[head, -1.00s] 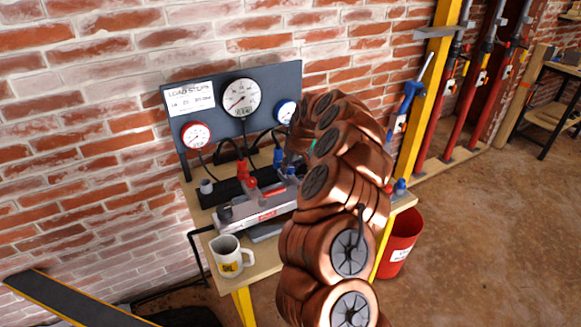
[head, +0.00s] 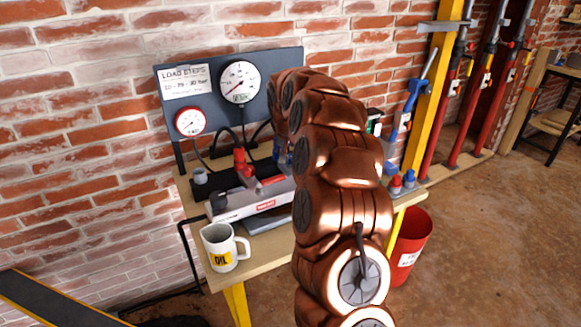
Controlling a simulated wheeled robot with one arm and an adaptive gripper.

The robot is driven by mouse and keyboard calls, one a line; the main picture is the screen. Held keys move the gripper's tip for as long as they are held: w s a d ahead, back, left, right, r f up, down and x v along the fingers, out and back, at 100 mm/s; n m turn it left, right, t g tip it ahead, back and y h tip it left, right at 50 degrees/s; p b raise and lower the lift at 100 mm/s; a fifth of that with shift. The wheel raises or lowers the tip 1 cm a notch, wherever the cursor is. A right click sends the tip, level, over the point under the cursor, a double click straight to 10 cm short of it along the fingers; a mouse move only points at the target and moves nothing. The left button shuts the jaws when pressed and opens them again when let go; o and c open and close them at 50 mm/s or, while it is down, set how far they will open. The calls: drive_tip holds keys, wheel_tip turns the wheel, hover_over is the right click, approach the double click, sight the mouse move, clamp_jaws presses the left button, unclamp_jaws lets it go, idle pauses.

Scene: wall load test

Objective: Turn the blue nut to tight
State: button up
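My copper arm rises across the middle of the head view and bends away toward the gauge board; my gripper is hidden behind it. Small blue-topped fittings (head: 409,176) stand at the bench's right end, beside a red-topped one (head: 396,184). A blue part (head: 281,150) shows just left of my arm, behind the hand pump. I cannot tell which blue part is the nut. The grey pump (head: 250,203) with red fittings lies on the bench. The gauge board (head: 250,125) shows a large white gauge (head: 239,83) and a red-rimmed gauge (head: 190,121).
A white OIL mug (head: 222,248) stands at the wooden bench's (head: 262,260) front left. A blue tool (head: 413,97) is by the yellow post (head: 436,85) at right. A red bucket (head: 410,240) stands on the floor right of the bench. Red posts stand farther right.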

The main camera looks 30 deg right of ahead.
drive_tip(key=shift+f+m+g+h+b, duration=0.2)
drive_tip(key=shift+m+g+h+b, duration=0.15)
drive_tip(key=shift+m+b, duration=0.7)
drive_tip(key=shift+r, duration=0.1)
drive_tip(key=shift+r+b, duration=0.15)
drive_tip(key=shift+b, duration=0.15)
drive_tip(key=o, duration=1.1)
drive_tip(key=shift+o, duration=0.2)
drive_tip(key=v, duration=1.1)
drive_tip(key=shift+a+r, duration=0.15)
drive_tip(key=shift+r, duration=0.25)
